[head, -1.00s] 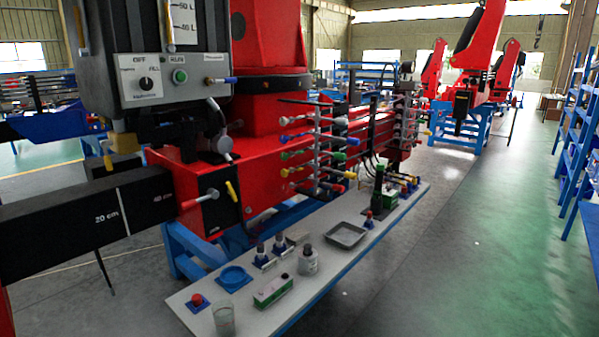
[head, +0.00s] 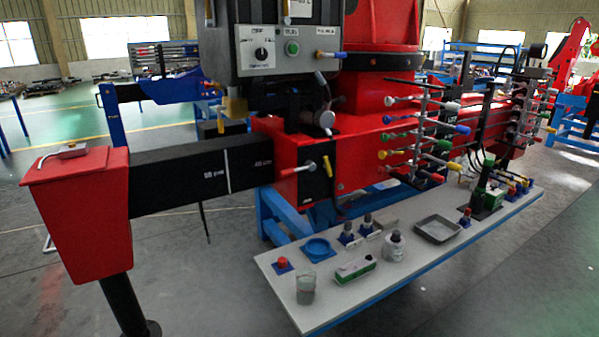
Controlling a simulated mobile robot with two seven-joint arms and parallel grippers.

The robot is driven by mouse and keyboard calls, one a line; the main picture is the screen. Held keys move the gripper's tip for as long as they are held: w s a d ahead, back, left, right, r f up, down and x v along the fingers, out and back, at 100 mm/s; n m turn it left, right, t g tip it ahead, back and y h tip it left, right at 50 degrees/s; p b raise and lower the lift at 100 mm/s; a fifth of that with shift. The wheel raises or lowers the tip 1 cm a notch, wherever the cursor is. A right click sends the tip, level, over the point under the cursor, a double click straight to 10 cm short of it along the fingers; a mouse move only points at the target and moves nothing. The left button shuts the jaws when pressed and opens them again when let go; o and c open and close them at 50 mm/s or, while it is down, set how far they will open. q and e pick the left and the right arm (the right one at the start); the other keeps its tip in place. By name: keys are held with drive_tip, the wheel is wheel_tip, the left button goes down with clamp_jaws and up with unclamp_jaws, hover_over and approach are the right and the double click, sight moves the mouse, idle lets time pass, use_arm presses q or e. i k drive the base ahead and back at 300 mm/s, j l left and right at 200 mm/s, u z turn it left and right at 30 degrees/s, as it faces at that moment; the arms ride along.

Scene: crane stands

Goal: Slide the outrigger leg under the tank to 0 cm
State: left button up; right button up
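The black outrigger leg beam (head: 185,178) extends left out of the red crane body (head: 285,165) under the tank. White marks are on its face, one beside a line near the body; the text is too small to read surely. Its outer end carries a red box-shaped head (head: 80,205) with a black foot post (head: 125,300) down to the floor. The dark tank (head: 215,70) with a control panel (head: 290,48) sits above the body. A lever with a yellow handle (head: 327,165) is on the body's black plate. Neither gripper is in view.
A white shelf table (head: 400,265) in front of the crane holds a beaker, a green-and-white box, bottles, a blue dish and a grey tray (head: 437,229). Lever banks with coloured knobs (head: 425,135) stick out at right. Floor is clear in the left foreground.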

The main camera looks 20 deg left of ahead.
sight(86, 200)
drive_tip(key=u, duration=0.3)
drive_tip(key=k+j+u, duration=0.1)
drive_tip(key=j+u, duration=0.55)
drive_tip(key=j, duration=0.2)
drive_tip(key=j+u, duration=0.2)
drive_tip(key=j, duration=1.7)
